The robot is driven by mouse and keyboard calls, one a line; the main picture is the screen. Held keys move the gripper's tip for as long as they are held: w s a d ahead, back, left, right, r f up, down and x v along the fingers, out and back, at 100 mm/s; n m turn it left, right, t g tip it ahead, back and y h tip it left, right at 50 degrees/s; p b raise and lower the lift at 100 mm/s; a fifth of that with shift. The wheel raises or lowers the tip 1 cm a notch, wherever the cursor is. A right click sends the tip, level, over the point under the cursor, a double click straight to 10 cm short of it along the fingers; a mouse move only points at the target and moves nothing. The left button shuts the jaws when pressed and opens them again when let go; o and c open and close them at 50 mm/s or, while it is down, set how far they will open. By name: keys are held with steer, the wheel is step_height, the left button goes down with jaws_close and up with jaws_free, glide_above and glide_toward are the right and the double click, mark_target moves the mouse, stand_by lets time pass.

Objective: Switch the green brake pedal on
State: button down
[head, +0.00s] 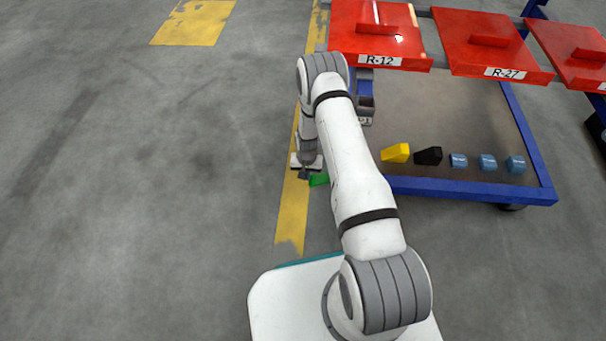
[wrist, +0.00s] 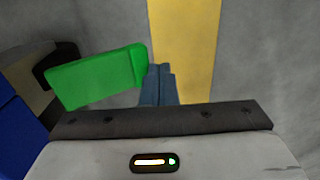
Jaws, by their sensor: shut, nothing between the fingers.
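The green brake pedal (head: 319,180) shows at the front left corner of the cart, partly hidden behind my arm in the head view. In the wrist view the pedal (wrist: 95,77) is a bright green block, left of my fingers and slanting slightly. My gripper (head: 304,175) is low beside the left end of the pedal in the head view. In the wrist view my gripper (wrist: 159,68) is shut and empty, with its fingertips close to the pedal's right end. I cannot tell whether they touch.
The cart's blue frame (head: 470,190) carries a grey deck with a yellow block (head: 395,153), a black block (head: 429,156) and several blue blocks (head: 487,162). A yellow floor stripe (head: 291,215) runs under my gripper. The floor to the left is clear.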

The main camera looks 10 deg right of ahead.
steer(key=shift+f, duration=0.15)
steer(key=w+a+r+p, duration=0.2)
steer(key=a+r+p, duration=0.3)
steer(key=r, duration=0.7)
steer(key=shift+a+r, duration=0.3)
steer(key=shift+a, duration=0.45)
steer(key=s+d+r+n+t+p, duration=0.15)
steer(key=r+p, duration=0.55)
steer(key=r, duration=1.5)
steer(key=s+d+r+p, duration=0.1)
steer(key=s+r+p, duration=0.45)
steer(key=r, duration=1.65)
steer(key=s+d+r+p, duration=0.1)
steer(key=s+r+p, duration=0.5)
steer(key=r, duration=0.5)
steer(key=s+d+r+n+p, duration=0.1)
steer(key=s+r+p, duration=0.5)
steer(key=s+r, duration=0.3)
steer(key=s+d+r+n+t+p, duration=0.1)
steer(key=s+r+p, duration=0.5)
steer(key=r, duration=0.7)
steer(key=s, duration=0.2)
steer(key=shift+s+d+r+p, duration=0.15)
steer(key=shift+s+r+p, duration=0.15)
steer(key=shift+s, duration=0.05)
